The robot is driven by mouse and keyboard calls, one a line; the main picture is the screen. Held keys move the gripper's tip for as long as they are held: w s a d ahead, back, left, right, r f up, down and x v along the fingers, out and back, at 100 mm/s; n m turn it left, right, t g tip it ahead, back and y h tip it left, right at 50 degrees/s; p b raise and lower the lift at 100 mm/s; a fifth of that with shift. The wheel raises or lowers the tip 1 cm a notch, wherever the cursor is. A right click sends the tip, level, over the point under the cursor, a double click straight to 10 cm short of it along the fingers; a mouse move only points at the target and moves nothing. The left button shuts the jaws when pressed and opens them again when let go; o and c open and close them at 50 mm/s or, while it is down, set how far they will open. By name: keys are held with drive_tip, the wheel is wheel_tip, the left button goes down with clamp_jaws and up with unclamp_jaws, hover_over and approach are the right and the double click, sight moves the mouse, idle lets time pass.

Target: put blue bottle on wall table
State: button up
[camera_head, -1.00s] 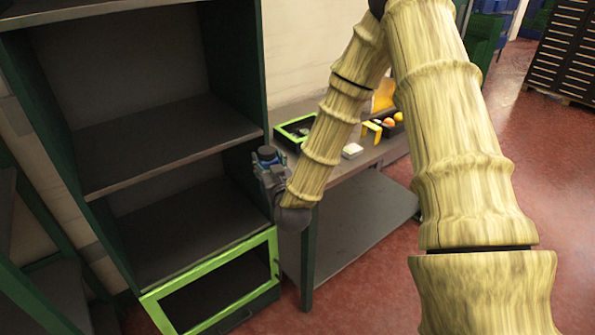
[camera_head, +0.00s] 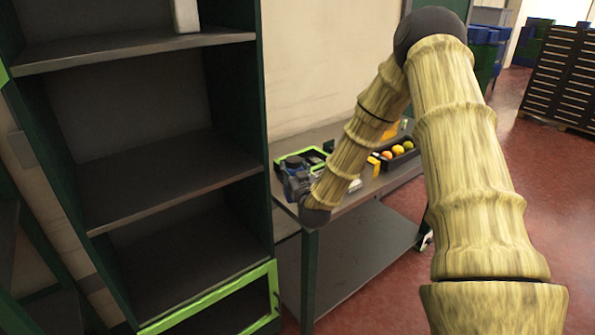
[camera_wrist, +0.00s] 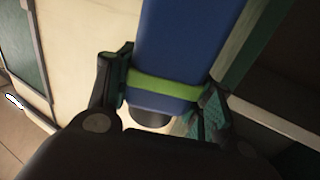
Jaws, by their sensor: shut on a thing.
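In the wrist view a blue bottle (camera_wrist: 180,45) with a green band and a dark end fills the space between the fingers of my gripper (camera_wrist: 163,95). The fingers press on its two sides. In the head view my gripper (camera_head: 298,180) is small and partly hidden by my arm, at the left end of the wall table (camera_head: 352,203). The bottle cannot be told apart clearly there. I cannot tell whether it touches the table top.
A dark tray with oranges (camera_head: 397,151) and a green-edged tray (camera_head: 290,158) are on the table. A tall shelf unit (camera_head: 165,175) stands close at the left, with a white object (camera_head: 186,15) on its upper shelf. Red floor is open at the right.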

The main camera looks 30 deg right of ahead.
drive_tip(key=shift+w+d+f+p, duration=0.6)
drive_tip(key=shift+d+f, duration=0.2)
drive_tip(key=shift+f, duration=0.2)
drive_tip(key=shift+w+d+f+p, duration=0.5)
drive_tip(key=shift+w+d+f, duration=0.25)
drive_tip(key=shift+f, duration=0.2)
drive_tip(key=shift+f, duration=0.15)
drive_tip(key=o, duration=1.2)
drive_tip(key=shift+o, duration=0.2)
drive_tip(key=shift+s, duration=0.15)
